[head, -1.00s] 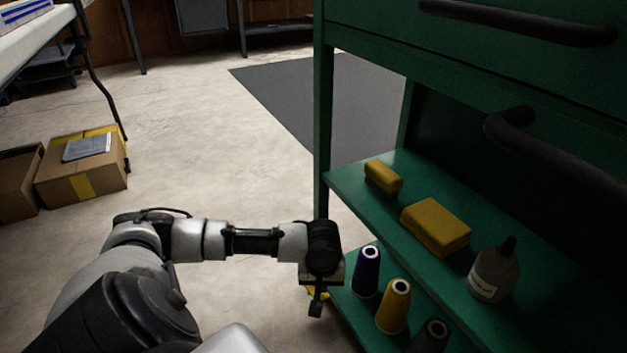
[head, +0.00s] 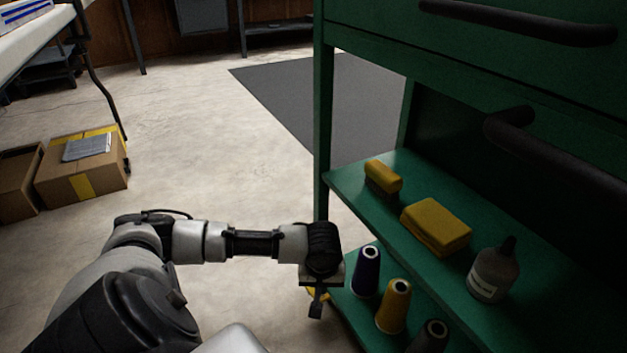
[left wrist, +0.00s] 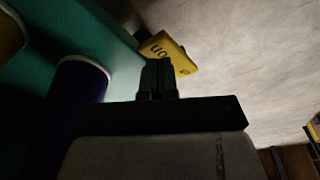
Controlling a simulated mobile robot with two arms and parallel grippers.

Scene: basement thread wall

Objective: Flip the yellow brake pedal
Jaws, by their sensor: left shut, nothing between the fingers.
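The yellow brake pedal (left wrist: 178,52), with dark lettering on its face, shows in the left wrist view just beyond my left fingertips (left wrist: 158,62). The fingertips overlap its near edge in that view; I cannot tell if they touch it. In the head view only a small yellow part of the pedal (head: 320,295) shows, mostly hidden behind my left gripper (head: 316,307). My left gripper is shut and empty, beside the left end of the green cart's lower shelf. My right gripper is out of view.
The green cart (head: 345,183) holds two yellow items (head: 437,225) and a bottle (head: 494,272) on its upper shelf. Thread cones (head: 394,305) stand on the lower shelf, close to my left gripper. Cardboard boxes (head: 82,180) sit at left. The floor between is clear.

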